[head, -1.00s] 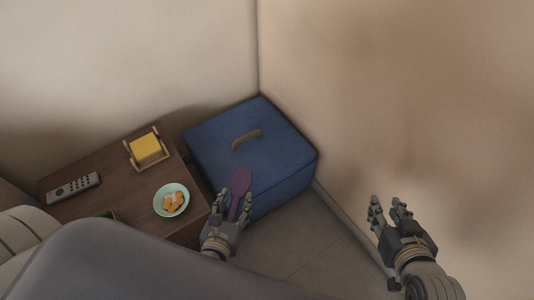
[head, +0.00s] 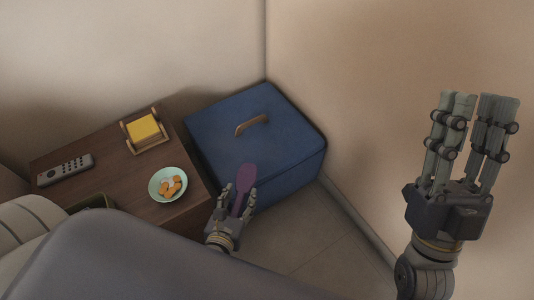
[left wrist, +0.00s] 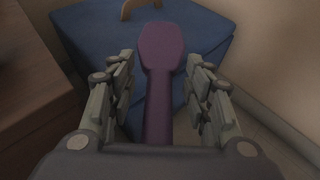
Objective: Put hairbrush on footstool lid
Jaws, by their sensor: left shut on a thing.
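The purple hairbrush (head: 245,179) is in my left gripper (head: 231,200), in front of the blue footstool's near side. The left wrist view shows the hairbrush (left wrist: 161,55) with its head pointing away and its handle between the fingers of my left gripper (left wrist: 160,100). The footstool lid (head: 222,108) is blue with a tan handle, bare of other things, and lies beyond the brush. The lid (left wrist: 205,28) also shows in the left wrist view. My right gripper (head: 470,145) is raised at the right, fingers up and apart, open and empty.
A wooden side table (head: 98,167) stands left of the footstool, with a remote (head: 65,169), a yellow note holder (head: 144,130) and a bowl (head: 157,195) of orange snacks. A grey rounded surface (head: 140,250) fills the lower left. Walls meet behind the footstool.

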